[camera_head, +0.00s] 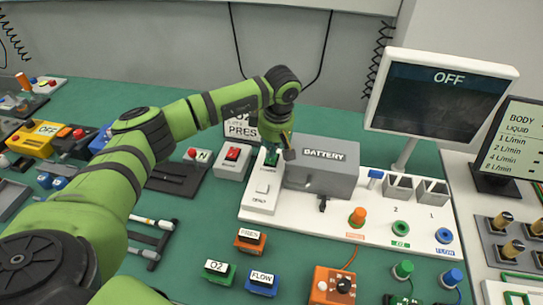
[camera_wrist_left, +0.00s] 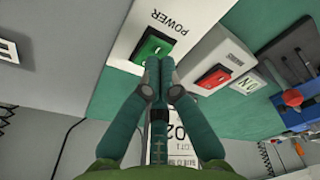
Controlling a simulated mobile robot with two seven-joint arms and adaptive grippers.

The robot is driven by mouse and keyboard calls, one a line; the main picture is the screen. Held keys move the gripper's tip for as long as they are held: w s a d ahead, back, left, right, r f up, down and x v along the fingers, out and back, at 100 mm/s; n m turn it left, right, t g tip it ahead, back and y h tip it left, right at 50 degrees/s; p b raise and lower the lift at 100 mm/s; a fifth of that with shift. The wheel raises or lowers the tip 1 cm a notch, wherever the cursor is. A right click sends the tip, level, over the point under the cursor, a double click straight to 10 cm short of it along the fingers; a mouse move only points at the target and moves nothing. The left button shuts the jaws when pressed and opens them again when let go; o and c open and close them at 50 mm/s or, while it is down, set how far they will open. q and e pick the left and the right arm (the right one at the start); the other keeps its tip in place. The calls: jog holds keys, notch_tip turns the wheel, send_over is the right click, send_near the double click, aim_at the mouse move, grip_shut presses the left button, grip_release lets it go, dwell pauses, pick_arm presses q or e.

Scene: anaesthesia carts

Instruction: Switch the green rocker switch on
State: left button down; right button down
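The green rocker switch (camera_wrist_left: 152,44) sits on the white panel (camera_wrist_left: 182,12) beside the label POWER in the left wrist view. In the head view the switch (camera_head: 271,160) is partly hidden by my left gripper (camera_head: 279,146), which points down over it. In the left wrist view my left gripper (camera_wrist_left: 157,64) has its two fingers together with nothing seen between them. Its tips overlap the switch's near edge; I cannot tell whether they touch it. The monitor (camera_head: 440,95) reads OFF. My right gripper is not in view.
A grey BATTERY box (camera_head: 322,168) stands right beside the gripper. A white box with a red rocker switch (camera_head: 233,154) is just left. Orange, green and blue labelled blocks lie in front on the green table (camera_head: 200,225). A second screen (camera_head: 510,150) stands at right.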

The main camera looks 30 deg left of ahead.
aim_at(271, 161)
pick_arm(q)
jog(key=shift+f+b, duration=0.9)
jog(key=shift+f, duration=0.2)
dwell(0.6)
jog(key=shift+r, duration=0.15)
jog(key=shift+r+p, duration=2)
jog(key=shift+r, duration=1.4)
